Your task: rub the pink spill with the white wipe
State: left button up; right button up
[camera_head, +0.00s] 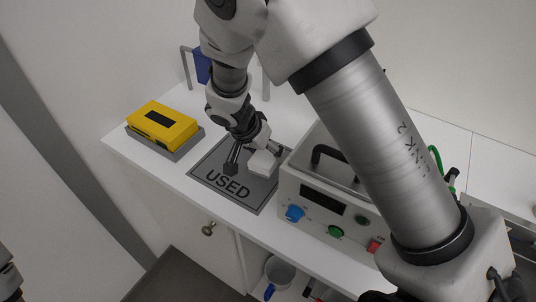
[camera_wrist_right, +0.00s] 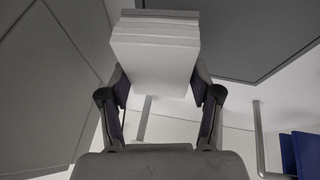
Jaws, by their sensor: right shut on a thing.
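My right gripper (camera_head: 248,163) is shut on the white wipe (camera_head: 262,164), at the grey mat marked USED (camera_head: 210,166). In the right wrist view, the fingers of my right gripper (camera_wrist_right: 162,88) press on both sides of the wipe (camera_wrist_right: 155,62), which looks like a thick, layered white block. I cannot tell whether the wipe touches the mat. No pink spill shows in either view; my right arm covers part of the counter.
A yellow device (camera_head: 162,125) sits on a grey base left of the mat. A white instrument box (camera_head: 310,215) with knobs and a black handle stands right of it. A blue item (camera_head: 203,66) hangs on a stand behind. A mug (camera_head: 279,272) is below the counter.

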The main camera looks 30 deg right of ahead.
jog(key=shift+r+p, duration=0.45)
jog(key=shift+r, duration=0.75)
